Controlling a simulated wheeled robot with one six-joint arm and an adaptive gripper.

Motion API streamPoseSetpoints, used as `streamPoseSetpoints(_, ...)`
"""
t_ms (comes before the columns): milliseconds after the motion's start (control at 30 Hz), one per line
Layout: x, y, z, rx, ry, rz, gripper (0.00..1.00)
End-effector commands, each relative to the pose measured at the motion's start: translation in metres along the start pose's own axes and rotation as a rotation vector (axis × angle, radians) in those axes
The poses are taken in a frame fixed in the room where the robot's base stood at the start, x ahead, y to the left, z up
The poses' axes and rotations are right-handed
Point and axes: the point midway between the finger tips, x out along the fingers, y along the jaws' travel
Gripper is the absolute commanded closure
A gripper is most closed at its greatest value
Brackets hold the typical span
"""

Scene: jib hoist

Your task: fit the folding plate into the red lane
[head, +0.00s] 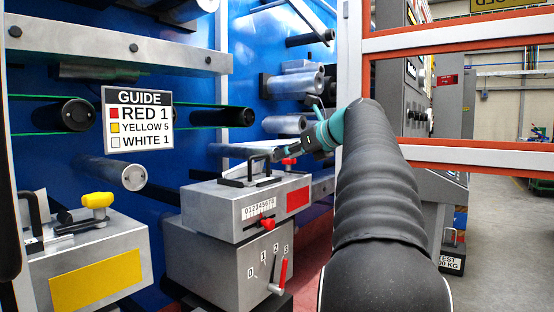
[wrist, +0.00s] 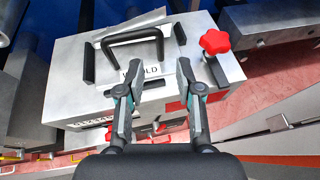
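The red lane is a grey metal box with a red panel (head: 298,198), a number scale and a red pointer (head: 267,222). In the wrist view its top carries a light metal plate (wrist: 105,68) with a black bar handle (wrist: 133,42) and a label ending in "OLD", probably the folding plate. The plate looks slightly turned; I cannot tell whether it is seated. A red star knob (wrist: 214,41) stands to its right. My gripper (wrist: 155,84) is open and empty, fingers apart, over the label side of the box. It also shows in the head view (head: 282,153).
A yellow-panelled box (head: 95,280) with a yellow knob (head: 97,200) stands at left. Below the red lane is a block with a red lever (head: 283,272) marked 0 to 3. A guide sign (head: 138,121) reads red 1, yellow 5, white 1. Rollers project from the blue wall.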

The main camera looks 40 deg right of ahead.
Motion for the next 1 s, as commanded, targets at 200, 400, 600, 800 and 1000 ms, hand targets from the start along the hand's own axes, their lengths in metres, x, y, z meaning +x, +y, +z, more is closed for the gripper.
streamPoseSetpoints(200,-0.026,-0.001,0.0,0.0,0.001,-0.002,0.64)
streamPoseSetpoints(400,-0.031,0.0,-0.001,0.0,0.001,0.001,0.64)
streamPoseSetpoints(600,-0.031,0.0,-0.001,0.0,0.001,0.0,0.64)
streamPoseSetpoints(800,-0.031,0.0,-0.001,0.0,0.001,0.0,0.64)
streamPoseSetpoints(1000,-0.03,0.0,0.0,-0.051,0.0,-0.001,0.64)
